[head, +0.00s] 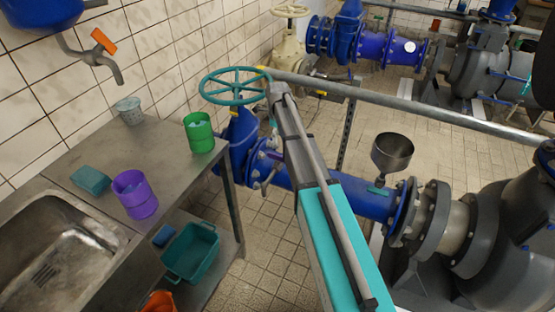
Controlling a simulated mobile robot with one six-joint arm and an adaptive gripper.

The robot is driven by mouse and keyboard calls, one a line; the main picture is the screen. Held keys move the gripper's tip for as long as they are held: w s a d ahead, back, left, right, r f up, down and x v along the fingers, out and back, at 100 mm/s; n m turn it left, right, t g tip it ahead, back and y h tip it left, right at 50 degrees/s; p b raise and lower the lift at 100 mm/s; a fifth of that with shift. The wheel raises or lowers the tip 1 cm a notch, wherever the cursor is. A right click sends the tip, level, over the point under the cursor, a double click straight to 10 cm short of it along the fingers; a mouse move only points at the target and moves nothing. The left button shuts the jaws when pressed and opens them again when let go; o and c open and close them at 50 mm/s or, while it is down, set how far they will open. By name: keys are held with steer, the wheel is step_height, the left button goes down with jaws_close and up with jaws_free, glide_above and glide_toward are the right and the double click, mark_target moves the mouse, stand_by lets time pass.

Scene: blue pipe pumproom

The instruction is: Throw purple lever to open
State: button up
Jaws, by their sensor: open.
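No purple lever can be made out clearly. A small purple patch (274,155) shows on the blue pipe fitting beside my arm, but it is too small to tell what it is. My teal and grey arm reaches from the bottom middle up toward a teal handwheel (235,86) on a blue valve (240,142). The far end of my arm is near the right side of the wheel. My gripper cannot be made out there, and my arm covers part of the pipe behind it.
A steel counter (165,145) at left holds a purple cup (135,194), a green cup (199,132) and a sink (55,250). A teal basket (191,252) sits on the shelf below. A grey rail (430,108) and a funnel (392,153) stand right of my arm.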

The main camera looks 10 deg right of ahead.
mark_target(277, 155)
steer(key=shift+f+b, duration=5.15)
steer(key=shift+f, duration=0.35)
jaws_close()
